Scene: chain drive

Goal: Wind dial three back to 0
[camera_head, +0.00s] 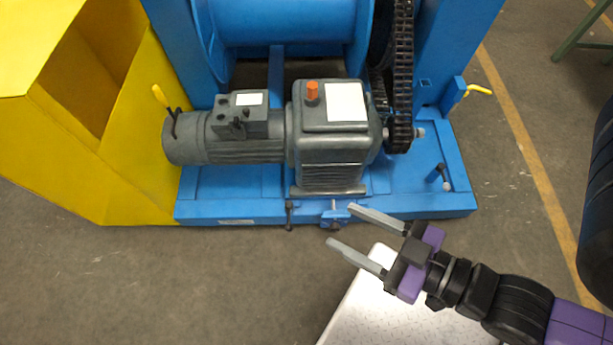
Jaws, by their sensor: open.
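I cannot make out any numbered dial in this view. My gripper (340,225) is open and empty, with its two grey fingers pointing left. Its fingertips are close to a small blue bracket with a screw (334,218) at the front edge of the blue base (430,203); I cannot tell whether they touch it. A grey gear motor (335,150) with an orange cap (312,91) and a white label sits on the base. A dark chain (402,70) runs upward on its right side.
A yellow housing (130,130) stands at the left. A pale textured plate (375,305) lies below my gripper. A dark rounded object (597,210) is at the right edge. The grey floor (150,280) at lower left is clear.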

